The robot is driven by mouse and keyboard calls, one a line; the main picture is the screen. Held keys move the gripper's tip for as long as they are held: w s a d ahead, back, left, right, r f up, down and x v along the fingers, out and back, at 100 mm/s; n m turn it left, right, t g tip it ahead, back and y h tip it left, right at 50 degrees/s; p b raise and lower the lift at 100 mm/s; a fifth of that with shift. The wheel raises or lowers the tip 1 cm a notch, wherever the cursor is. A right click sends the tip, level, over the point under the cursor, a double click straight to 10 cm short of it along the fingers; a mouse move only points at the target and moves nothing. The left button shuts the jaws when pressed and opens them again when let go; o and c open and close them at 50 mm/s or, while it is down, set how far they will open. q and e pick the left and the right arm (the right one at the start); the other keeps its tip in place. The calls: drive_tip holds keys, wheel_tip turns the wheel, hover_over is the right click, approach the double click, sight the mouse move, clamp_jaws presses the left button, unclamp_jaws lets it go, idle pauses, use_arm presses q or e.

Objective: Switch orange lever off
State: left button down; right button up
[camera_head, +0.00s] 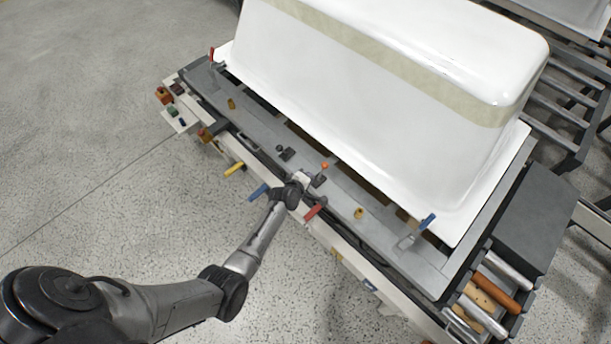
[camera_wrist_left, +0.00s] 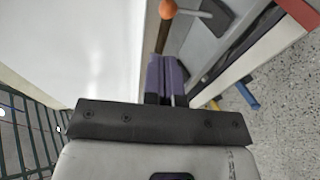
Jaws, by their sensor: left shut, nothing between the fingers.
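The orange lever shows as a small orange ball knob (camera_head: 325,166) on the grey ledge in front of the white tub. In the left wrist view the orange knob (camera_wrist_left: 168,9) is at the top edge, with a thin pale rod running right from it. My left gripper (camera_head: 317,181) is just on the near side of the knob, over the ledge. The lever's base is hard to make out. My right gripper is not in view.
A large white bathtub shell (camera_head: 370,80) stands behind the ledge. A red handle (camera_head: 315,211), a blue handle (camera_head: 258,192) and a yellow handle (camera_head: 234,169) stick out along the front edge. A blue-tipped lever (camera_head: 427,221) is at the right. The floor on the left is clear.

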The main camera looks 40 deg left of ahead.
use_arm(q)
drive_tip(key=shift+v, duration=1.05)
drive_tip(key=shift+w+r, duration=0.1)
